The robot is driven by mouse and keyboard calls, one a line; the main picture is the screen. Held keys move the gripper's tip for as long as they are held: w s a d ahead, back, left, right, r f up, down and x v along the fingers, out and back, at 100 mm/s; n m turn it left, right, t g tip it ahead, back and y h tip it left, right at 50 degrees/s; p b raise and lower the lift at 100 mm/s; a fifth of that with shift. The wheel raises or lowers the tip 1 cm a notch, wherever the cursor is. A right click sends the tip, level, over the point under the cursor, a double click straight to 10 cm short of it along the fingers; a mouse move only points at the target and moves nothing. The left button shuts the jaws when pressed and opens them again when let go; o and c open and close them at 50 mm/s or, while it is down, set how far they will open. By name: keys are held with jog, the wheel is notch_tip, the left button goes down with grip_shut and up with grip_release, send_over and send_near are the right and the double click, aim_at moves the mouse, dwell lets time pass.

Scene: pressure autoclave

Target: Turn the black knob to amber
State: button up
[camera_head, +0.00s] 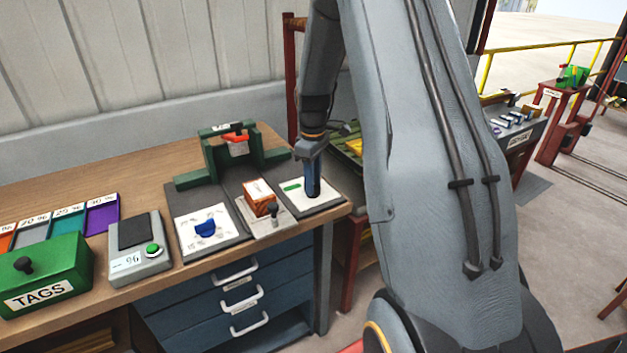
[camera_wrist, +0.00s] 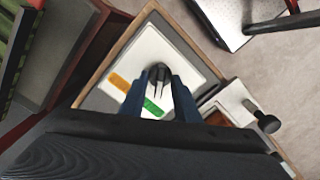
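The black knob (camera_wrist: 158,74) stands on a white panel (camera_wrist: 150,50) with a dark edge. The panel also shows in the head view (camera_head: 328,199), at the right end of the workbench. An amber mark (camera_wrist: 119,82) and a green mark (camera_wrist: 152,107) lie on the panel; the green one shows in the head view (camera_head: 291,187). My gripper (camera_wrist: 159,80) points down at the panel, its two blue fingers apart on either side of the knob. Contact with the knob is not clear. In the head view my gripper (camera_head: 313,185) hides the knob.
A plate with a blue knob (camera_head: 205,228) and a reddish-brown block (camera_head: 260,197) stand left of the panel. A green stand with a red part (camera_head: 236,146) is behind. A scale (camera_head: 140,250) and green TAGS box (camera_head: 45,275) are further left.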

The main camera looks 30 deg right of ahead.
jog(key=shift+f, duration=0.1)
grip_shut()
jog(key=shift+m, duration=0.4)
jog(key=m, duration=0.6)
jog(key=shift+m, duration=0.3)
jog(key=m, duration=0.6)
jog(key=shift+w+m, duration=0.1)
jog(key=shift+m, duration=0.3)
